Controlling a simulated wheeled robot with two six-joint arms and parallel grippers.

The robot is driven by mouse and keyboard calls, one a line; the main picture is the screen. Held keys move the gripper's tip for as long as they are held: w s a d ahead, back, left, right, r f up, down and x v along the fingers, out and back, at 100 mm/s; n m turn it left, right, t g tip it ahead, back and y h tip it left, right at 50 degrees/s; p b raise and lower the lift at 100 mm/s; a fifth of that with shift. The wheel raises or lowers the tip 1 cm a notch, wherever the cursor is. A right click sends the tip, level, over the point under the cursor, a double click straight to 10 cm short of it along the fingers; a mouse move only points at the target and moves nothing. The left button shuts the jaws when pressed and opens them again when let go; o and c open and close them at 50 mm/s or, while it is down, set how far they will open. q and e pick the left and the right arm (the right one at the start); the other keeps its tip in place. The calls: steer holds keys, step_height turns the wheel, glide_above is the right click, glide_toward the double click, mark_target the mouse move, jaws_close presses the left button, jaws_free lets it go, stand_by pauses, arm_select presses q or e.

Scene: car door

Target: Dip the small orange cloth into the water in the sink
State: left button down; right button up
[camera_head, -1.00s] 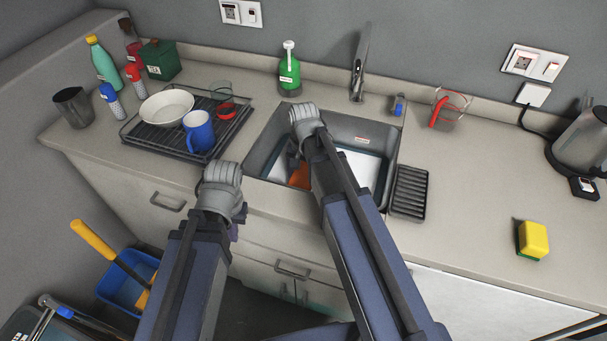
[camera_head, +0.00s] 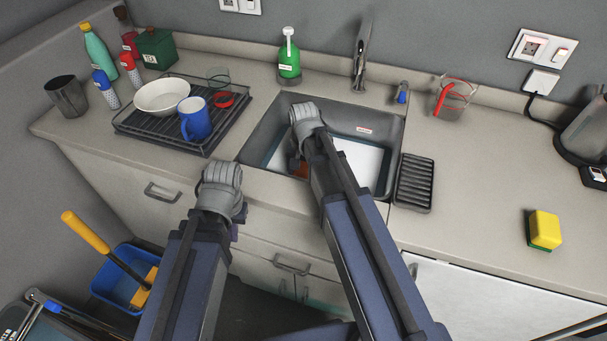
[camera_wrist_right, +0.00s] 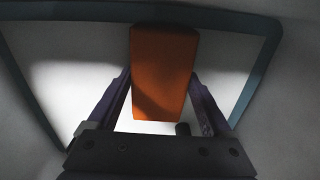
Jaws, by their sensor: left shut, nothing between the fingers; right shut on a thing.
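The orange cloth (camera_wrist_right: 165,48) is a small block-like piece held between the fingers of my right gripper (camera_wrist_right: 160,78) in the right wrist view. In the head view only a sliver of the cloth (camera_head: 301,170) shows beside my right arm, inside the outline of the sink (camera_head: 265,130). A pale, bright surface (camera_head: 358,165) with a dark teal border lies in the sink; I cannot tell whether the cloth touches it. My left gripper (camera_head: 237,231) is shut and empty in front of the counter edge, mostly hidden by its wrist.
A tap (camera_head: 360,65) and green soap bottle (camera_head: 289,58) stand behind the sink. A dish rack (camera_head: 150,130) with a bowl and blue mug (camera_head: 195,120) is left. A black ridged tray (camera_head: 415,183) and yellow sponge (camera_head: 545,228) are right. Counter between them is clear.

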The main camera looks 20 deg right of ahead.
steer(key=shift+f, duration=0.2)
steer(key=shift+f+b, duration=1.1)
steer(key=shift+b, duration=0.1)
steer(key=shift+f, duration=0.1)
steer(key=shift+s+f+b, duration=0.15)
steer(key=shift+f+b, duration=0.1)
steer(key=shift+b, duration=0.3)
steer(key=shift+s+r, duration=0.1)
steer(key=shift+r, duration=0.05)
steer(key=r+p, duration=0.8)
steer(key=p, duration=0.1)
steer(key=shift+w+r, duration=0.2)
steer(key=shift+r, duration=0.15)
